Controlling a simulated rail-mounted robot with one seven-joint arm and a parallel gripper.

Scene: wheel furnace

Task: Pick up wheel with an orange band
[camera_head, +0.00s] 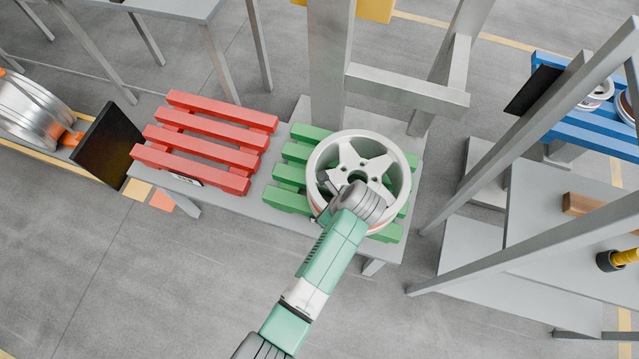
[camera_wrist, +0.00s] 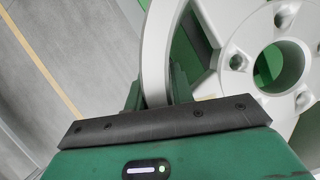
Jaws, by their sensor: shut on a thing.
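A light grey wheel (camera_head: 378,162) with broad spokes lies flat over the green pallet (camera_head: 293,174) on the grey table. A thin orange-brown band shows low on its side in the head view. My gripper (camera_head: 326,209) is at the wheel's near left edge. In the wrist view my gripper (camera_wrist: 155,92) has its fingers on either side of the wheel's rim (camera_wrist: 157,50) and is shut on it. The spokes and hub of the wheel (camera_wrist: 285,65) fill the right of that view. I cannot tell whether the wheel touches the pallet.
An empty red pallet (camera_head: 208,140) lies left of the green one. A grey post (camera_head: 330,60) stands right behind the wheel. A slanted grey frame (camera_head: 530,140) rises at the right, with another wheel (camera_head: 597,95) on a blue pallet (camera_head: 590,125) beyond it.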

